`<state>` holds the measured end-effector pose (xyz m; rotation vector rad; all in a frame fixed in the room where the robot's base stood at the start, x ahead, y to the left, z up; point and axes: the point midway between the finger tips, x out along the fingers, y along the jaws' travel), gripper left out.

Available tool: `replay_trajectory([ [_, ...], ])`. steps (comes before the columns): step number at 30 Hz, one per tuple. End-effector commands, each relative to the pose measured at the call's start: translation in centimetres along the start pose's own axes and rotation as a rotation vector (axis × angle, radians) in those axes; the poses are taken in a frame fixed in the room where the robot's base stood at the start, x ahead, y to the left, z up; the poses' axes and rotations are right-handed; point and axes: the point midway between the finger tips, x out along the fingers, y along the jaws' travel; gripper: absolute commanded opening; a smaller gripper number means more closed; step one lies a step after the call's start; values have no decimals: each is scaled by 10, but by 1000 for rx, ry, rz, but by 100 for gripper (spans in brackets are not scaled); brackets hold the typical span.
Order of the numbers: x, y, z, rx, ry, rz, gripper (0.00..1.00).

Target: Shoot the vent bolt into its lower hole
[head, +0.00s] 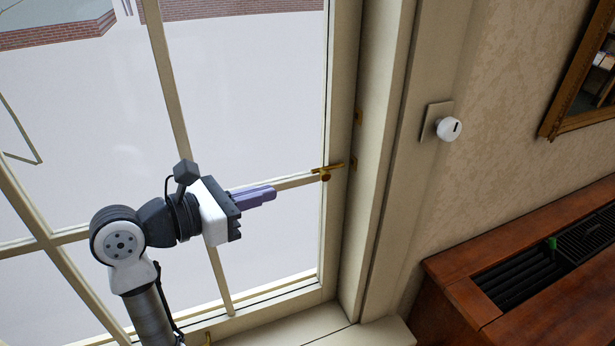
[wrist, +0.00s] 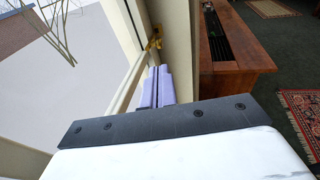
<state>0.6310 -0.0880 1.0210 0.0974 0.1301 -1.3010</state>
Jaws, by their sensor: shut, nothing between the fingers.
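A brass bolt (head: 326,172) with a small round knob sits on the window's edge at a crossbar, by the window frame. It also shows as a small brass shape in the wrist view (wrist: 154,41). Brass plates show on the frame, an upper one (head: 359,117) and a lower one (head: 353,163) close to the bolt's end. Whether the bolt's tip is inside a hole is too small to tell. My gripper (head: 274,191), with its purple fingers (wrist: 157,72), is shut and empty. It points at the bolt from the left, with a gap between.
The glazed window (head: 265,110) with cream bars lies behind my arm. A white round knob on a plate (head: 446,129) is on the wall at right. A wooden cabinet (head: 455,285) with a black grille (head: 520,280) stands below it. A rug (wrist: 300,115) lies on the floor.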

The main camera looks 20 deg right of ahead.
Motion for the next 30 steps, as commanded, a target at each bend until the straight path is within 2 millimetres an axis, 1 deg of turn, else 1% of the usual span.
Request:
replay_trajectory([
  [1, 12, -2, 3, 0, 0, -6, 0],
  [6, 49, -1, 3, -1, 0, -5, 0],
  [9, 68, -2, 3, -1, 0, -5, 0],
  [13, 85, -1, 2, 0, -1, -3, 0],
  [15, 92, -1, 2, 0, 0, -2, 0],
  [19, 98, -1, 1, 1, 0, -1, 0],
  [30, 100, -1, 0, 2, 0, -1, 0],
])
